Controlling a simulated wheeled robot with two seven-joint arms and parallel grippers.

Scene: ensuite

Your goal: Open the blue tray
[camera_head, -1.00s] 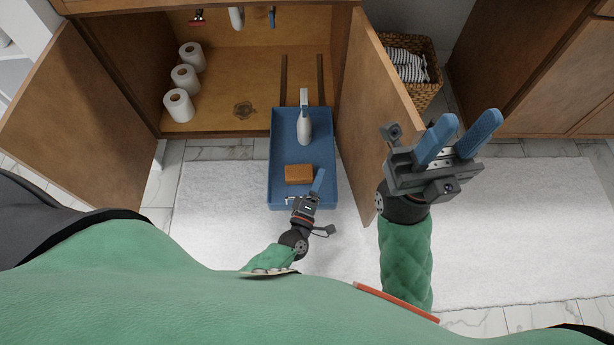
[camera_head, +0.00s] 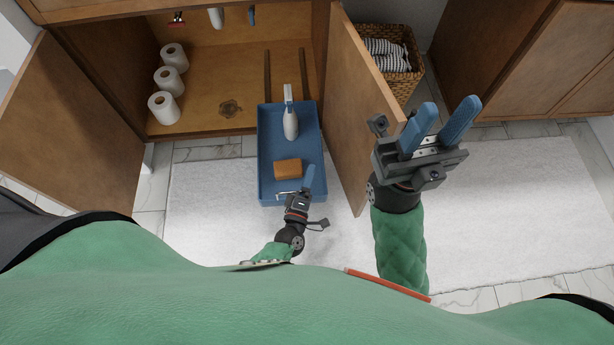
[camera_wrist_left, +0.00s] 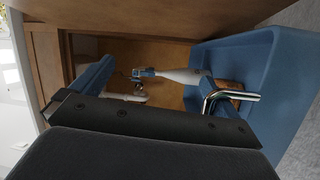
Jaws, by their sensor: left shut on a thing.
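The blue tray (camera_head: 265,180) extends out of the open cabinet, its back end still inside the cabinet and its front over the white rug. It holds a white spray bottle (camera_head: 290,122) and an orange-brown block (camera_head: 287,169). A metal handle (camera_wrist_left: 232,95) is on its front; the tray's blue wall (camera_wrist_left: 285,75) also shows in the left wrist view. My left gripper (camera_head: 307,183) is at the tray's front edge, shut on the handle; its grip is partly hidden. My right gripper (camera_head: 448,112) is raised, empty, its blue fingers apart, in front of the right cabinet door.
Both cabinet doors stand open, the left door (camera_head: 70,125) and the right door (camera_head: 350,120). Several toilet rolls (camera_head: 163,107) stand inside at the left. A wicker basket (camera_head: 405,80) with striped towels is right of the cabinet. The white rug (camera_head: 540,200) is clear at right.

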